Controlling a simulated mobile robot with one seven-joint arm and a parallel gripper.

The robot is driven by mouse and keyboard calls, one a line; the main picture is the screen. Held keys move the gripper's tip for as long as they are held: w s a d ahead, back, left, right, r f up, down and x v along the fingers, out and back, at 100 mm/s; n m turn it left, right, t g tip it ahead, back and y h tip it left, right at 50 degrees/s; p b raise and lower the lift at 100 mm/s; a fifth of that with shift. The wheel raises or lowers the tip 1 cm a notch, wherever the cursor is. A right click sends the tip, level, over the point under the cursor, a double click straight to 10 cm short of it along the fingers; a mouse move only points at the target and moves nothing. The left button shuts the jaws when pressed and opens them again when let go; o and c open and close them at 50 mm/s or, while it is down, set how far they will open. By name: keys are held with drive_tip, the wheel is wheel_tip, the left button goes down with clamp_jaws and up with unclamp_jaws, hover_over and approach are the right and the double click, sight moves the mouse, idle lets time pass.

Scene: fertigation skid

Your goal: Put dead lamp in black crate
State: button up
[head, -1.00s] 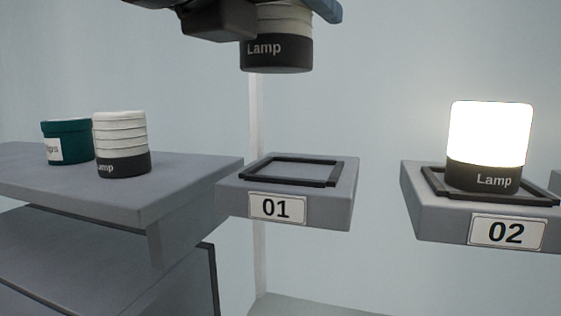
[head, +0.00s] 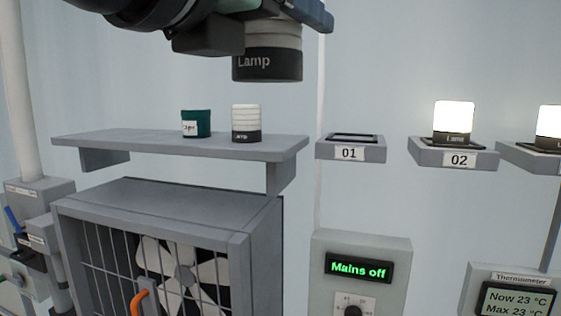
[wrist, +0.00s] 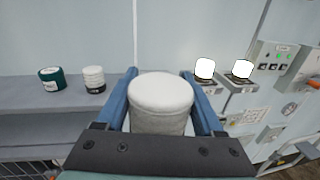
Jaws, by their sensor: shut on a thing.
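My gripper (wrist: 166,105) is shut on an unlit lamp with a white ribbed top and a black base marked "Lamp". The held lamp (head: 267,65) hangs upright at the top of the head view, and its pale top fills the middle of the wrist view (wrist: 161,95). Another unlit white lamp (head: 246,122) stands on the grey shelf (head: 110,141), beside a teal tub (head: 196,123). The frame on bracket 01 (head: 350,148) is empty. A lit lamp (head: 453,121) stands on bracket 02 (head: 425,152). No black crate shows.
Another lit lamp (head: 549,123) stands at the right edge. Below the shelf is a caged fan (head: 150,208) with an orange handle. A panel (head: 360,254) reads "Mains off", and a thermometer box (head: 515,285) stands at lower right. Pipes and valves are at far left.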

drive_tip(key=w+a+f+m+g+h+b, duration=0.1)
drive_tip(key=w+a+f, duration=0.25)
drive_tip(key=f, duration=0.65)
drive_tip(key=w+a+f+m+h+b, duration=0.1)
drive_tip(key=w+a+f, duration=0.25)
drive_tip(key=f, duration=0.65)
drive_tip(key=s+a+f+n+y+b, duration=0.1)
drive_tip(key=a+f+n+b, duration=0.15)
drive_tip(key=f, duration=1.85)
drive_tip(key=s+d+f+n+t+y, duration=0.1)
drive_tip(key=s+d+f+y, duration=0.2)
drive_tip(key=f, duration=0.9)
drive_tip(key=s+d+f+n+t+y+b, duration=0.1)
drive_tip(key=s+d+f+n+y, duration=0.1)
drive_tip(key=s+f, duration=0.6)
drive_tip(key=s+d+f+n+t+y+b, duration=0.1)
drive_tip(key=s+d+f+y, duration=0.3)
drive_tip(key=f, duration=1.2)
drive_tip(key=shift+s+d+f+n, duration=0.3)
drive_tip(key=shift+s+n, duration=0.25)
drive_tip(key=shift+s, duration=0.25)
drive_tip(key=shift+r, duration=0.1)
